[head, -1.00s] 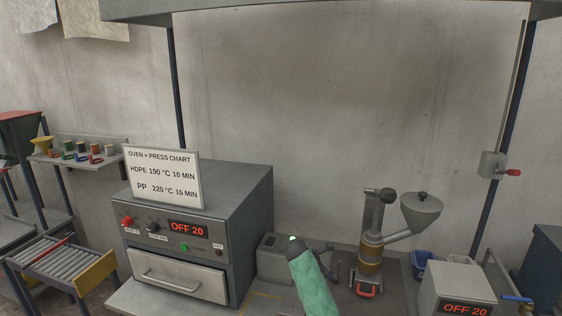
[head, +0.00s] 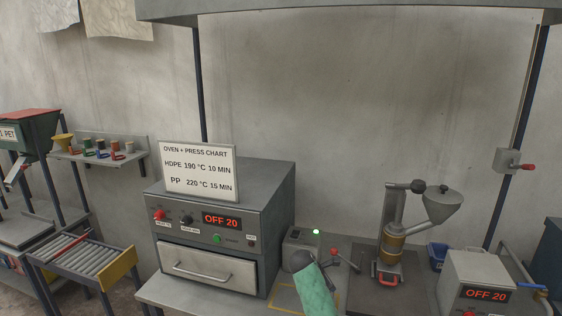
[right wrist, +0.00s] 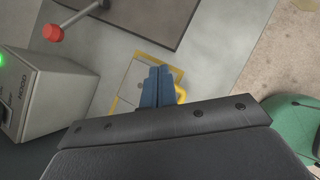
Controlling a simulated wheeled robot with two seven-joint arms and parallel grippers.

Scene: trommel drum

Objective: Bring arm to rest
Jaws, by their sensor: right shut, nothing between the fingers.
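My right gripper shows in the right wrist view (right wrist: 157,85), with its blue fingers together and nothing between them. It is above the grey worktop (right wrist: 115,60), over a yellow outlined area. In the head view a teal quilted piece (head: 315,292), which looks like a sleeve on my arm, rises from the bottom edge in front of a small grey box. The fingers cannot be made out there. My left gripper is not in view.
The grey box (head: 292,240) with a green light and a red-knobbed lever (head: 334,251) stand close by. The oven (head: 215,245) is left, the hopper machine (head: 396,245) right, and a controller reading OFF 20 (head: 475,280) farther right.

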